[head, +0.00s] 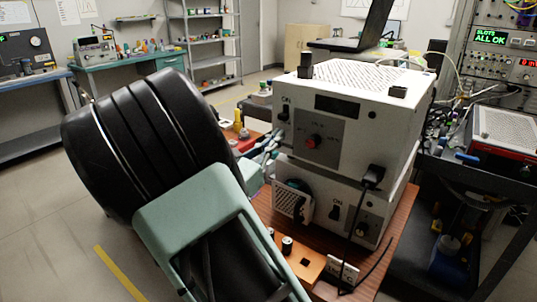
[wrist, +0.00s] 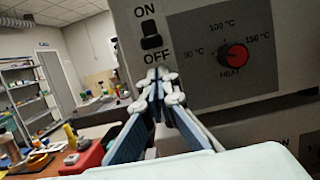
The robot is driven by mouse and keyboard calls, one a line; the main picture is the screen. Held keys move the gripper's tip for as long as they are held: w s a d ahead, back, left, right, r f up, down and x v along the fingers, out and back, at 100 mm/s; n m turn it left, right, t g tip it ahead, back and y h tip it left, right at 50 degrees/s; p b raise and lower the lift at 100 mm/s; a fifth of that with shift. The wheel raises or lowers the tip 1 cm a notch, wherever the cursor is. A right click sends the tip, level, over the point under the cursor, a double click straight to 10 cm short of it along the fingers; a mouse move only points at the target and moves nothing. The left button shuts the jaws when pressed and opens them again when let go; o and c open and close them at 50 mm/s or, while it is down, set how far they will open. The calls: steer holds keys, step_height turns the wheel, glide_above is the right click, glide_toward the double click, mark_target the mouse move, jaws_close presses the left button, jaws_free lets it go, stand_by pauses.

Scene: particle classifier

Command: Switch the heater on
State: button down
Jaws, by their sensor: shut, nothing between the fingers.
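The heater (head: 350,125) is a white box with a grey front panel, stacked on another white box. Its panel carries a red HEAT knob (wrist: 236,56) on a scale in °C. Left of the knob is a black rocker switch (wrist: 151,36) between the labels ON and OFF; which way it is tipped is unclear. My gripper (wrist: 158,75) is shut and empty, its fingertips just below the switch near the OFF label. I cannot tell whether they touch the panel. In the head view my gripper (head: 274,142) is at the heater's left front edge, partly hidden by my arm.
The lower white box (head: 330,205) has its own ON switch (head: 335,212) and a black plug with a cable (head: 372,177). Both boxes stand on a wooden table (head: 398,225). A red object (wrist: 84,157) and other small items lie left of my gripper.

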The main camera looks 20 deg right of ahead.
mark_target(280, 116)
steer(key=shift+r, duration=1.05)
step_height(280, 116, up, 3)
steer(key=p, duration=0.3)
steer(key=shift+p, duration=0.3)
steer(key=shift+f, duration=0.1)
step_height(280, 116, down, 5)
steer(key=shift+a+r+b, duration=0.1)
steer(key=shift+b, duration=1.15)
steer(key=p+v, duration=0.1)
steer(key=v, duration=0.8)
steer(key=shift+s+a+p, duration=0.25)
steer(key=shift+a+p, duration=0.05)
steer(key=shift+a, duration=0.1)
steer(key=shift+r, duration=0.1)
